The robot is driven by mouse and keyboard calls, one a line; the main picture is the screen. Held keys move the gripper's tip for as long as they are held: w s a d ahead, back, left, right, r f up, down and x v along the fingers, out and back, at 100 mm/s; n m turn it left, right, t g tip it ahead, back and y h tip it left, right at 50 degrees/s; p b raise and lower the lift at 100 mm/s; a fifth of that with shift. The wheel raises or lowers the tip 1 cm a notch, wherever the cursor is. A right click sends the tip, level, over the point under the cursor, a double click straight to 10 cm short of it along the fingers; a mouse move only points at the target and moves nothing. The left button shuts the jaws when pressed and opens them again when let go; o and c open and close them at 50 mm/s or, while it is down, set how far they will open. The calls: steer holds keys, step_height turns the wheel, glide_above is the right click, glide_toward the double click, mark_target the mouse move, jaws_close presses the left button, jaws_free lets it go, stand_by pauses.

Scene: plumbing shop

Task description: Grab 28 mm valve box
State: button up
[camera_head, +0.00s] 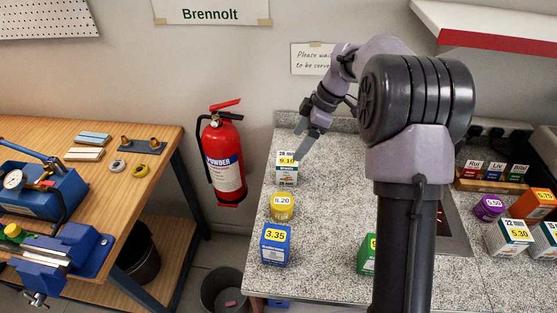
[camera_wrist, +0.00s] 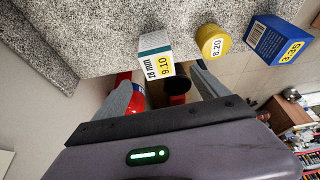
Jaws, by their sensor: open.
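The 28 mm valve box (camera_head: 287,178) is a white and grey-green box with a yellow 9.10 label, standing near the left edge of the speckled counter. In the wrist view the same box (camera_wrist: 153,45) is ahead of the jaws, its "28 mm" and 9.10 labels facing me.
A yellow round item marked 8.20 (camera_head: 282,207) and a blue 3.35 box (camera_head: 275,245) stand in front of the valve box. A green box (camera_head: 367,255) is partly hidden by my arm. A red fire extinguisher (camera_head: 223,160) is left of the counter (camera_head: 325,215), whose middle is clear.

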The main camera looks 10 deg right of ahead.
mark_target(289, 159)
steer(key=b+x, duration=0.2)
steer(key=x, duration=0.6)
steer(key=shift+f, duration=0.3)
steer(key=b+x, duration=0.2)
steer(key=x, duration=0.1)
steer(key=b+x, duration=0.1)
steer(key=x, duration=0.1)
steer(key=shift+d+f, duration=0.15)
steer(key=shift+d, duration=0.25)
steer(key=shift+w+a+f, duration=0.1)
steer(key=shift+a+f, duration=0.05)
steer(key=shift+f, duration=0.05)
steer(key=shift+r, duration=0.15)
steer(key=shift+c, duration=0.4)
jaws_close()
